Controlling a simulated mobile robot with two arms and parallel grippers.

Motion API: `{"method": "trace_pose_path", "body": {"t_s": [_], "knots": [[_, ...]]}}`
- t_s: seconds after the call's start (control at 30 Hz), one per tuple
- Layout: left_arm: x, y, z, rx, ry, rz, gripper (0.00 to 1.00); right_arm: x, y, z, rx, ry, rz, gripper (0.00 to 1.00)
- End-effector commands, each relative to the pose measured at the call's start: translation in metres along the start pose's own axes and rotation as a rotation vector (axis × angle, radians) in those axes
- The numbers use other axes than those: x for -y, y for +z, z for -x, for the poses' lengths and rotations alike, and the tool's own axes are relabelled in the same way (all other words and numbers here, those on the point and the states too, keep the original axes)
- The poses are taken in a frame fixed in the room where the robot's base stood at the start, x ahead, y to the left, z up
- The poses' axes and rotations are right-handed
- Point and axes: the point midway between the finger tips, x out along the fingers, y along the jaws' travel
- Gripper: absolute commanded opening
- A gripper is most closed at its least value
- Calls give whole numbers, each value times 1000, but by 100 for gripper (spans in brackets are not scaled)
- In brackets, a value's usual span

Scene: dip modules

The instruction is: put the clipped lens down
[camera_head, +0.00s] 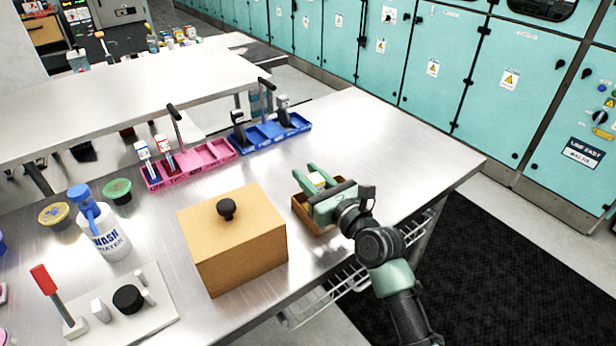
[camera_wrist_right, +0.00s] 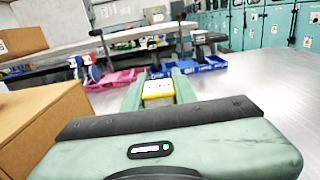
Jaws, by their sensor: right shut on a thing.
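My right gripper (camera_head: 306,174) is over the small brown open tray (camera_head: 298,208) near the right part of the steel table. It is shut on a small yellow and white piece (camera_head: 316,179), which the wrist view shows between the two green fingers (camera_wrist_right: 158,88). I cannot make out a clip or a lens on this piece. The gripper hides part of the tray and its inside, so I cannot tell whether the piece touches it. My left gripper is not in view.
A tan box with a black knob (camera_head: 240,245) stands just left of the brown tray. Behind are a pink tray (camera_head: 205,157) and a blue tray (camera_head: 272,134) with upright tools. A wash bottle (camera_head: 107,235) stands left. The table (camera_head: 400,150) is clear to the right.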

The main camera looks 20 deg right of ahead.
Motion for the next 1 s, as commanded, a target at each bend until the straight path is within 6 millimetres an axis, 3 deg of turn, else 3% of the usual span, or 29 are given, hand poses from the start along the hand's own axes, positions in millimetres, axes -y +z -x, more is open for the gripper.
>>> {"method": "trace_pose_path", "body": {"t_s": [0.07,0.1,0.13,0.17,0.57,1.0], "knots": [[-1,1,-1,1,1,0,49,0,-2,0,0,0,0,0],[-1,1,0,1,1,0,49,0,-2,0,0,0,0,38],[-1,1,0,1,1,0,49,0,-2,0,0,0,0,46],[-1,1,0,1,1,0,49,0,-2,0,0,0,0,48],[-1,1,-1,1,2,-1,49,0,0,5,1,-1,-1,48],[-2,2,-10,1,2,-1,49,0,-1,91,0,-1,1,48]]}}
